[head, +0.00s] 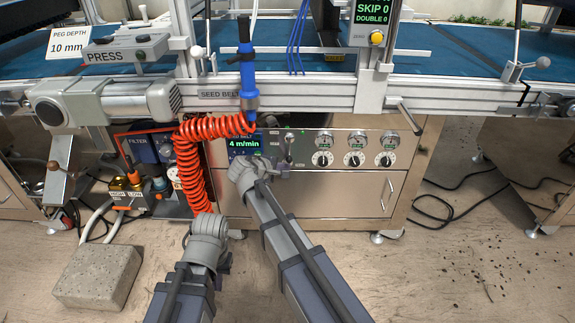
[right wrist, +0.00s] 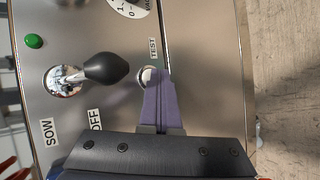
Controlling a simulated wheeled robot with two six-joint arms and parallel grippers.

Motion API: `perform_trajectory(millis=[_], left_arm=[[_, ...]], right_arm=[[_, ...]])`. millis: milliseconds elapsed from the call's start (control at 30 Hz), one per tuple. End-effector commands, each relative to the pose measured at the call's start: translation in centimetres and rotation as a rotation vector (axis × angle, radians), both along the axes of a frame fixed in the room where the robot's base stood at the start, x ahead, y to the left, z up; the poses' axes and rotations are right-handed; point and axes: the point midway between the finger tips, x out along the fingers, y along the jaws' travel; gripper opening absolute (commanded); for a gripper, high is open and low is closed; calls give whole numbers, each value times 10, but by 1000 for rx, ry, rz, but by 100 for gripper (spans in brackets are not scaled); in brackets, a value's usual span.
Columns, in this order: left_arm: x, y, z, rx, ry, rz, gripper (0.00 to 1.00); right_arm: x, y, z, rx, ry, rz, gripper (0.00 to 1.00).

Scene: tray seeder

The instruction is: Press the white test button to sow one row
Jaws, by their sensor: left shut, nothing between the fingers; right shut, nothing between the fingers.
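The white test button (right wrist: 146,75) is a small pale dome on the steel panel, beside the TEST label (right wrist: 153,48). My right gripper (right wrist: 155,88) is shut and empty. Its purple fingertips are at the button's edge and overlap it in the right wrist view; I cannot tell whether they press it. In the head view my right gripper (head: 281,165) is in front of the control panel, and the button is too small to make out. My left gripper (head: 224,264) is shut, low in front of the cabinet and away from the panel; its fingers are barely visible.
A black-knobbed lever (right wrist: 106,68) with SOW and OFF labels stands close beside the button. A green lamp (right wrist: 33,41) is beyond it. A seed belt display (head: 245,146) reads 4 m/min. A coiled orange hose (head: 188,165) hangs at the panel's left. Dials (head: 354,158) are to the right.

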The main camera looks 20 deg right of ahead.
Motion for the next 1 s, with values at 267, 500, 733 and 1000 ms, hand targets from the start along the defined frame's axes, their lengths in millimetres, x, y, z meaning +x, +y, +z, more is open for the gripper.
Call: perform_trajectory(millis=[267,500,733,1000], left_arm=[[0,0,0,0,0,0,0],[0,0,0,0,0,0,0],[0,0,0,0,0,0,0],[0,0,0,0,0,0,0]], right_arm=[[0,0,0,0,-1,1,0],[-8,2,0,0,-1,2,0],[-18,5,0,0,-1,2,0],[-18,5,0,0,0,1,0]])
